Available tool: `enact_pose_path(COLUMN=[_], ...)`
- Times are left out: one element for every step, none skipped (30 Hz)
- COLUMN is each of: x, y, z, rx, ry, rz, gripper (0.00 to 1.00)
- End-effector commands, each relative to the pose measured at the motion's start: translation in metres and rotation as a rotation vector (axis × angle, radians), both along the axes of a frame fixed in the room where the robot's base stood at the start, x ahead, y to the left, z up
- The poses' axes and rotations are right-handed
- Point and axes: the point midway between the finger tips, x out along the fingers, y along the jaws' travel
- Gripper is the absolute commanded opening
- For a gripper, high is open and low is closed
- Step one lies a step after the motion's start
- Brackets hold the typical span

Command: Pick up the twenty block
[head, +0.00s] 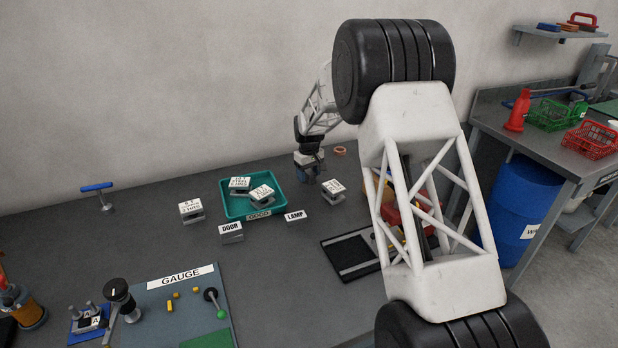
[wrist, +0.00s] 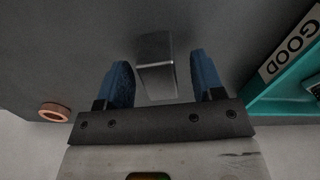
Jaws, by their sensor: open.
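Several grey blocks with white label tops show in the head view; their lettering is too small to read, so I cannot tell which is the twenty block. One block (head: 333,187) sits on the table right of the teal tray (head: 228,209). Two blocks (head: 239,183) (head: 262,193) are in the tray, and another (head: 190,208) is left of it. My gripper (head: 308,172) is between the tray and the right block, pointing down. In the wrist view my gripper (wrist: 162,62) is open, with a plain grey block (wrist: 155,48) seen between its blue fingers, apart from both.
A copper ring (head: 340,151) lies behind the right block; it also shows in the wrist view (wrist: 53,112). My arm hides much of the table's right side.

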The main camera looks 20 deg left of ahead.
Motion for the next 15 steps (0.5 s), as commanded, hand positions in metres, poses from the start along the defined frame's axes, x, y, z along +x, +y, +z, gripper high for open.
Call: enact_pose_path(x=[0.0, 0.0, -0.0001, -0.0001, -0.0001, -0.0001, -0.0001, -0.0001, -0.0001, -0.0001, -0.0001, -0.0001, -0.0001, -0.0001, -0.0001], y=[0.0, 0.0, -0.0001, -0.0001, -0.0001, -0.0001, -0.0001, -0.0001, -0.0001, -0.0001, -0.0001, -0.0001, -0.0001, 0.0, 0.0], z=[0.0001, 0.0, 0.0, 0.0, 0.0001, 0.0001, 0.0001, 0.0001, 0.0001, 0.0001, 0.0001, 0.0001, 0.0001, 0.0001, 0.0001], rx=[0.0, 0.0, 0.0, 0.0, 0.0, 0.0, 0.0, 0.0, 0.0, 0.0, 0.0, 0.0, 0.0, 0.0, 0.0], ry=[0.0, 0.0, 0.0, 0.0, 0.0, 0.0, 0.0, 0.0, 0.0, 0.0, 0.0, 0.0, 0.0, 0.0, 0.0], rz=[0.0, 0.0, 0.0, 0.0, 0.0, 0.0, 0.0, 0.0, 0.0, 0.0, 0.0, 0.0, 0.0, 0.0, 0.0], gripper=[0.62, 0.62, 0.62, 0.62, 0.62, 0.62, 0.62, 0.62, 0.62, 0.62, 0.62, 0.62, 0.59, 0.54, 0.48])
